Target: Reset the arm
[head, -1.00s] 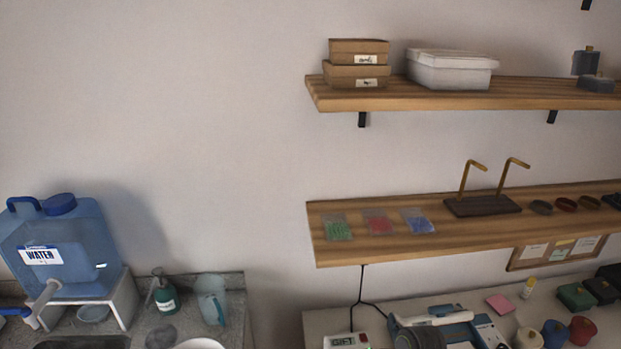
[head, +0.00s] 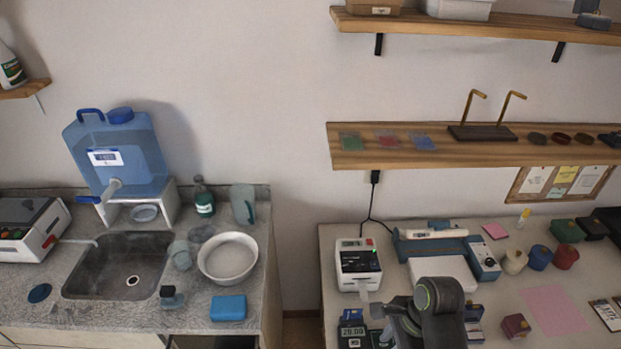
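A dark jointed part of my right arm, with a green ring, rises at the bottom of the head view, over the front of the right-hand worktop (head: 404,228). A grey part at its left side may belong to the wrist or gripper. Its fingertips cannot be made out, so its opening is unclear. My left arm and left gripper are not in view. Nothing is seen held.
A label printer (head: 358,262), a blue-and-white device (head: 483,259) and small coloured pots (head: 566,257) stand on the right worktop. The left counter holds a sink (head: 118,268), a white bowl (head: 228,258) and a water jug (head: 118,150). A wooden shelf (head: 345,157) hangs above.

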